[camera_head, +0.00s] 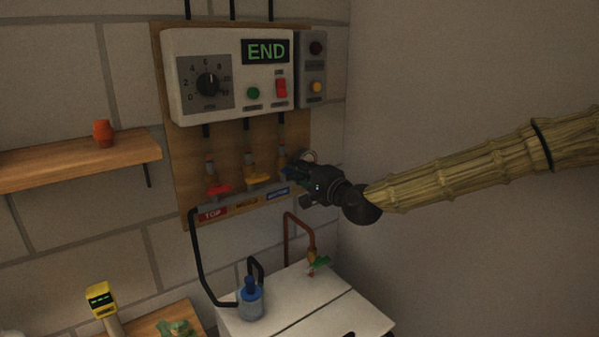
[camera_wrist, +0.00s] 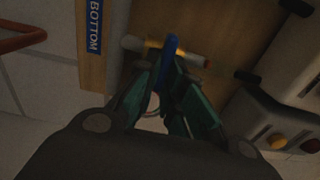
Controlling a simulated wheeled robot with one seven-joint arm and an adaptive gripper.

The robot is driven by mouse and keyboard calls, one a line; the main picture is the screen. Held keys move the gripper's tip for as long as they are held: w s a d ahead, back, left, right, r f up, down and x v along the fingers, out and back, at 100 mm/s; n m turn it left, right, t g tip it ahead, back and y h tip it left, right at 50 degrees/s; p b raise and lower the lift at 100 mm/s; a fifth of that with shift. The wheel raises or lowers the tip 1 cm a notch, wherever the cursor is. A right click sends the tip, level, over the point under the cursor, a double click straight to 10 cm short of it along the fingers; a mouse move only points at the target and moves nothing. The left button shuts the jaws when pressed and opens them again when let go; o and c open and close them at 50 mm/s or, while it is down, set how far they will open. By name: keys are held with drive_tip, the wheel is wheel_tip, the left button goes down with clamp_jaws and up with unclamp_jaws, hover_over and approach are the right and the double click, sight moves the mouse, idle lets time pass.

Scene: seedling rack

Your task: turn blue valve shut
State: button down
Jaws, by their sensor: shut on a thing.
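The blue valve handle (camera_wrist: 170,46) shows in the wrist view between my gripper's fingertips, on a pale pipe with a brass fitting. My gripper (camera_wrist: 166,72) is shut on it; in the head view my gripper (camera_head: 289,177) is at the right end of the valve row and hides most of the blue handle. The blue label (camera_head: 278,193) below it reads BOTTOM in the wrist view (camera_wrist: 95,22). The red valve (camera_head: 218,189) and the yellow valve (camera_head: 252,178) sit to its left. The exact angle of the blue handle is hard to tell.
A control box (camera_head: 228,77) with a dial and an END display is above the valves on a wooden board (camera_head: 180,150). A shelf (camera_head: 75,166) is at left. A white lidded tank (camera_head: 300,312) with a blue pump (camera_head: 250,302) stands below. Open space lies at right.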

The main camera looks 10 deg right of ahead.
drive_tip(key=c, duration=1.5)
unclamp_jaws()
drive_tip(key=shift+d, duration=0.1)
drive_tip(key=shift+c, duration=0.2)
